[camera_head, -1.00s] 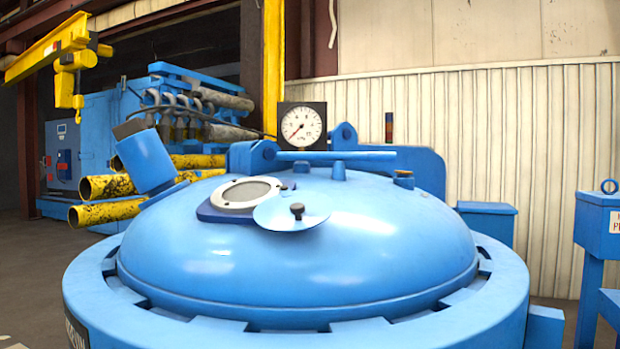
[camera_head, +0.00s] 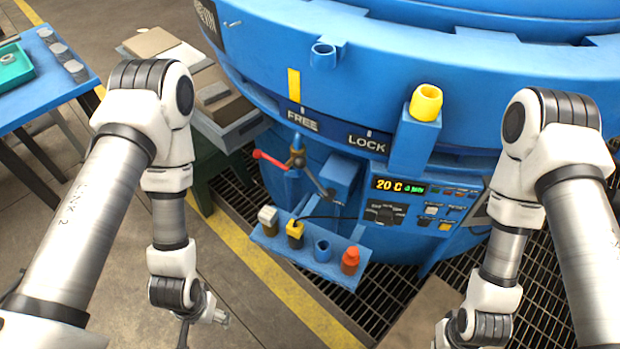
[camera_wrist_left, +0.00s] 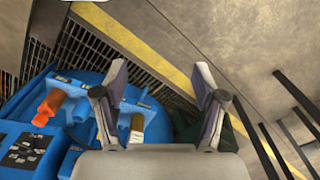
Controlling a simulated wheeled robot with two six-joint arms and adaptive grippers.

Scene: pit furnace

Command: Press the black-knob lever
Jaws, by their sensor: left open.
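The black-knob lever (camera_head: 317,184) is a grey rod in the head view, on the front of the blue furnace below the FREE and LOCK labels. It slants down to the right from a brass pivot (camera_head: 296,158) to a dark end. A red-handled lever (camera_head: 268,159) points left from the same pivot. My left gripper (camera_head: 203,325) is low and left of the levers, apart from them. In the left wrist view my left gripper (camera_wrist_left: 160,92) has its fingers spread with nothing between them. The lever cannot be made out there. My right arm's gripper is beyond the bottom edge.
A blue shelf (camera_head: 272,243) below the levers holds several plugs, including a red one (camera_head: 351,261). A control panel (camera_head: 425,205) is to the right. A yellow-topped post (camera_head: 425,103) juts out. A table (camera_head: 62,93) stands at left. Floor beside my left gripper is clear.

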